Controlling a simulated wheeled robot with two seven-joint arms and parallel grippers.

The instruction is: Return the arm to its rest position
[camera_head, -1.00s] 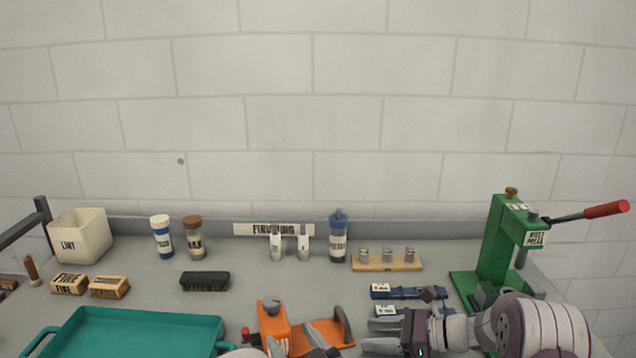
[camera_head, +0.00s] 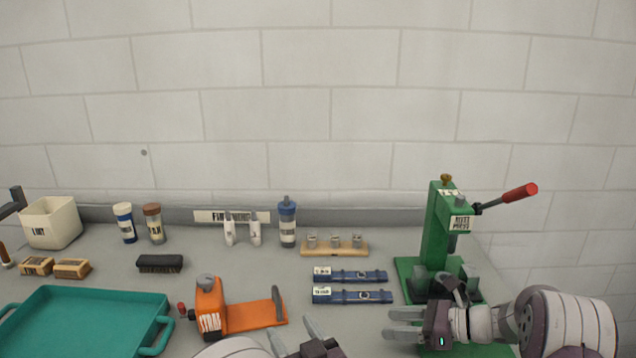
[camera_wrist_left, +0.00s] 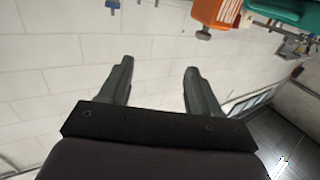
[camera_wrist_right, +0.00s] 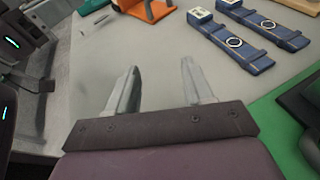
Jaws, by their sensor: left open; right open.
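My right gripper (camera_head: 404,325) reaches in from the right, in front of the green press, with its fingers apart and nothing between them. In the right wrist view its open fingers (camera_wrist_right: 160,88) hang over bare grey bench. My left gripper (camera_head: 293,335) is at the bottom edge of the head view, in front of the orange tool, and is partly cut off. In the left wrist view its fingers (camera_wrist_left: 158,85) are spread and empty. No object touches either gripper's fingers.
A green press (camera_head: 436,235) with a red-handled lever stands beside my right arm. Two blue bars (camera_head: 352,296), an orange tool (camera_head: 245,315), a teal tray (camera_head: 90,315) and a wooden block with metal pieces (camera_head: 335,248) lie on the bench. Bottles line the back.

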